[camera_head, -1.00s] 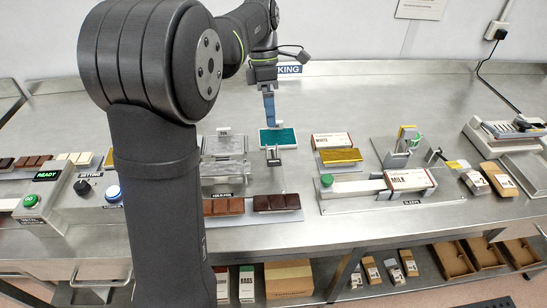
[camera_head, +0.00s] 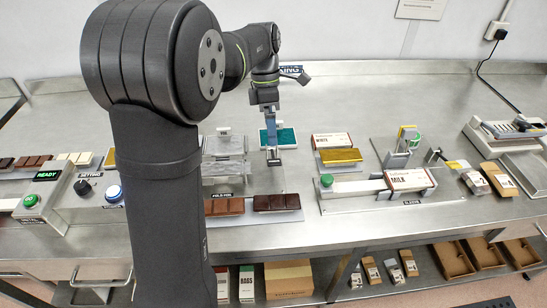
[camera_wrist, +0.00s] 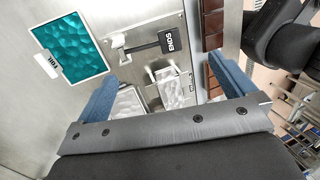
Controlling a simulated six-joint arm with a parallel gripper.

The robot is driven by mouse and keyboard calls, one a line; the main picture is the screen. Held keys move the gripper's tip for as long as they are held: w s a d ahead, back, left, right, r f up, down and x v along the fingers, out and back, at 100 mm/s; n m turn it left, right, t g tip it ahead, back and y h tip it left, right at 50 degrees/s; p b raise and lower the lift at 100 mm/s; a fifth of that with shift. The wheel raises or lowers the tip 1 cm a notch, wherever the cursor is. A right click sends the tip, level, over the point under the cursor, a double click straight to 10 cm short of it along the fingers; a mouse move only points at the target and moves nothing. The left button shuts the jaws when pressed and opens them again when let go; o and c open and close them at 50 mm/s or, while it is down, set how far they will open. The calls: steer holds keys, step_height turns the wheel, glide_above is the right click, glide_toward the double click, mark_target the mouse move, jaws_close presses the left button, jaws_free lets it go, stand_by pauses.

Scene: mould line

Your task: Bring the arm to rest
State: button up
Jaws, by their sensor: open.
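My gripper (camera_head: 272,153) hangs over the metal bench behind the fold station, in front of the teal foil pad. In the wrist view its two blue fingers (camera_wrist: 165,95) stand wide apart with nothing held between them. The teal foil pad (camera_head: 287,137) lies partly hidden behind the gripper in the head view; the foil pad also shows at upper left in the wrist view (camera_wrist: 78,42). My dark arm covers the left middle of the head view.
Chocolate bars (camera_head: 277,202) lie on the front plate. A gold-wrapped bar (camera_head: 340,156) and a milk sleeve (camera_head: 409,179) stand to the right. A control box with a green READY display (camera_head: 47,175) is at left. Bare bench lies behind.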

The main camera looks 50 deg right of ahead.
mark_target(274, 162)
steer(key=v, duration=1)
steer(key=shift+f, duration=0.1)
steer(key=c, duration=0.6)
steer(key=shift+s+a+f, duration=0.15)
steer(key=shift+s+f, duration=0.1)
steer(key=shift+s, duration=0.05)
steer(key=c, duration=0.3)
steer(key=shift+t+h, duration=0.4)
steer(key=shift+t, duration=0.3)
steer(key=s+f, duration=0.1)
steer(key=s+a+f, duration=0.1)
steer(key=f, duration=0.1)
steer(key=shift+s+a+f, duration=0.15)
steer(key=shift+s+a, duration=0.2)
steer(key=shift+s, duration=0.05)
steer(key=c, duration=1.1)
steer(key=shift+t+h, duration=0.4)
steer(key=shift+t, duration=0.1)
steer(key=s+a+f, duration=0.2)
steer(key=f, duration=0.1)
steer(key=shift+s+a+f, duration=0.1)
steer(key=shift+s+f, duration=0.05)
steer(key=shift+s, duration=0.05)
jaws_close()
steer(key=shift+a+f, duration=0.1)
steer(key=shift+f, duration=3.35)
